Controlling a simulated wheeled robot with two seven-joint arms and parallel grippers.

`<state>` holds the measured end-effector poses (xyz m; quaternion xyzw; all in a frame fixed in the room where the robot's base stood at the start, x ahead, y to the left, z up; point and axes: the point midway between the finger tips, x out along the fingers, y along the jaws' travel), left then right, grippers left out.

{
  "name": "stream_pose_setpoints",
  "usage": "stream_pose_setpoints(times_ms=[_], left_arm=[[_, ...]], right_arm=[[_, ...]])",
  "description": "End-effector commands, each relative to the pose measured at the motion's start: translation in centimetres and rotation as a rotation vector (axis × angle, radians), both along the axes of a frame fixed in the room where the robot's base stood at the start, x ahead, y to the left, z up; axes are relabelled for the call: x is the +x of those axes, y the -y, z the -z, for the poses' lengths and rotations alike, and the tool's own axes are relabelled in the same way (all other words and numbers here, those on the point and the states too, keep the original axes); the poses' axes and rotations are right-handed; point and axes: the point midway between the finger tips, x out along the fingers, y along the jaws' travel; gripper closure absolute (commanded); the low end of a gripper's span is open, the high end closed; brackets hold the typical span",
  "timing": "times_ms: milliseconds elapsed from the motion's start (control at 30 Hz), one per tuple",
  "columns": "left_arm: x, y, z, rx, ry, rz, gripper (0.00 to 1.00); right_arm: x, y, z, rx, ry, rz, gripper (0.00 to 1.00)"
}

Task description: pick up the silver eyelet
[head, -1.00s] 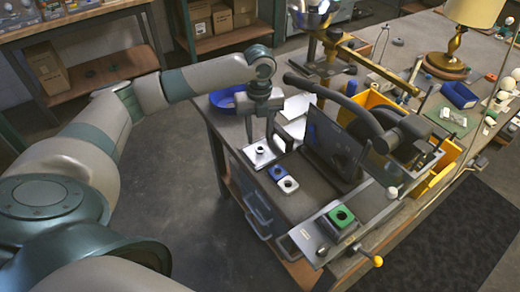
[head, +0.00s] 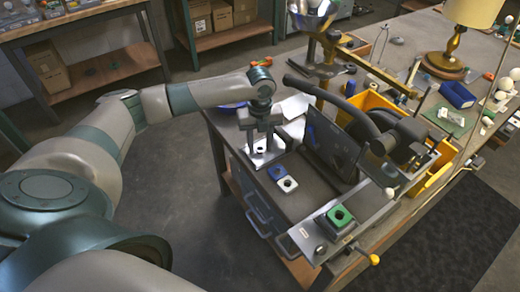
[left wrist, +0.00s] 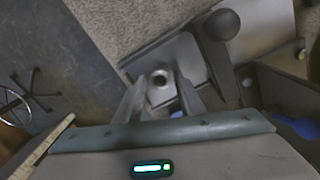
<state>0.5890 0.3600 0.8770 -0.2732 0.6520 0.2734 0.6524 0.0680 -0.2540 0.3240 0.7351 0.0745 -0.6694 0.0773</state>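The silver eyelet shows in the left wrist view (left wrist: 160,86) as a small pale metal piece with a dark round hole. It lies on a light metal plate, which also shows in the head view (head: 266,159). My left gripper (head: 261,150) points down over this plate at the near left end of the bench. Its fingers are apart; in the left wrist view they (left wrist: 160,103) stand on either side of the eyelet, with a gap visible. I cannot tell whether the fingertips touch the plate. My right gripper is not in view.
A blue block (head: 276,172) and a white block (head: 288,185) with a dark hole lie close by. A green block (head: 340,216) sits on a fixture at the bench's front. A dark upright panel (head: 330,145) and a yellow bin (head: 377,101) stand to the right.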

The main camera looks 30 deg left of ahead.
Motion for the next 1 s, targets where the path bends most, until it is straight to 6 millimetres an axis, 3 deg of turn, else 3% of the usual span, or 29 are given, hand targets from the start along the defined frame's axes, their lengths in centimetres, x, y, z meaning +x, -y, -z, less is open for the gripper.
stream_pose_setpoints(times_ms=[133,267,300,733,1000], left_arm=[[0.0,0.0,0.0,0.000,0.000,0.000,0.64],[0.0,0.0,0.0,0.000,0.000,0.000,0.93],[0.0,0.0,0.0,0.000,0.000,0.000,0.95],[0.0,0.0,-0.6,-0.001,0.001,-0.001,0.95],[0.1,0.0,-3.8,-0.001,0.004,0.000,0.95]], right_arm=[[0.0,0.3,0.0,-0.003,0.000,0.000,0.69],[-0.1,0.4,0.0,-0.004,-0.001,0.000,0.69],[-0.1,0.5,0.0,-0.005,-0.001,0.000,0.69],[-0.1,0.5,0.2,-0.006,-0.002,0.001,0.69],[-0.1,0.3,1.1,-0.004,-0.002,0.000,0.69]])
